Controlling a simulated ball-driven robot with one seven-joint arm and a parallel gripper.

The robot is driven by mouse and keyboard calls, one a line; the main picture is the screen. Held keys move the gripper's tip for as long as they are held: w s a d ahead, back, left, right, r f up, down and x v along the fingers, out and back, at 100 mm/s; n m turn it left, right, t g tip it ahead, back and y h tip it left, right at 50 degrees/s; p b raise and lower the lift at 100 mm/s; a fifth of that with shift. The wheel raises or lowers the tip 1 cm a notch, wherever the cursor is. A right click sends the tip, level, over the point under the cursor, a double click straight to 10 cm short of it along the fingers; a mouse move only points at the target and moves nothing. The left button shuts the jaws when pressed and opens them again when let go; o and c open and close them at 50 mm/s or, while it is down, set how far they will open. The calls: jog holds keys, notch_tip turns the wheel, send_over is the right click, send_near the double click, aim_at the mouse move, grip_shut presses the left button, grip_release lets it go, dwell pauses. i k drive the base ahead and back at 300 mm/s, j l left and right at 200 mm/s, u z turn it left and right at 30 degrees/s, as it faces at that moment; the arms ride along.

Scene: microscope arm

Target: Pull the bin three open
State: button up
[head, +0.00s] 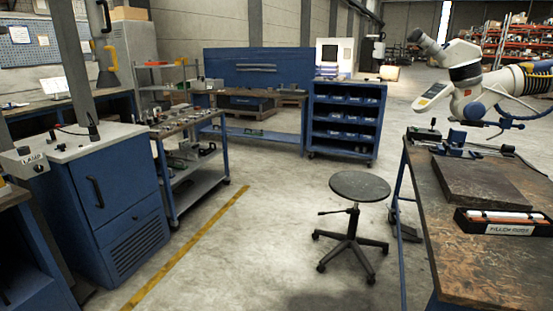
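No bin that I can read as bin three shows. A blue rack (312,118) at the back centre holds several small blue bins (338,98) in rows. Any numbers on them are too small to read, and I cannot tell whether any is pulled out. My gripper is not in view.
A round stool (360,186) stands on open floor (262,225) before the rack. A wooden workbench (480,262) with a white microscope (466,75) above it is at right. A blue cabinet (118,187) and a tool cart (198,185) stand at left.

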aim_at(338, 94)
jog(key=i+j+u, duration=0.35)
jog(key=i, duration=0.4)
jog(key=i+u, duration=0.35)
jog(key=i, duration=0.35)
jog(key=i+z, duration=0.2)
jog(key=i, duration=0.95)
jog(key=i+z, duration=0.15)
jog(key=i, duration=1.75)
jog(key=i+j+z, duration=0.1)
jog(key=i, duration=0.65)
jog(key=i+j, duration=0.15)
jog(key=i, duration=0.6)
jog(key=i+l+z, duration=0.15)
jog(key=i+z, duration=0.3)
jog(key=i, duration=0.5)
jog(key=i+j+z, duration=0.2)
jog(key=i+z, duration=0.25)
jog(key=i, duration=0.5)
jog(key=i+z, duration=0.3)
jog(key=i, duration=0.6)
jog(key=i+j+z, duration=0.1)
jog(key=i+z, duration=0.15)
jog(key=i, duration=0.65)
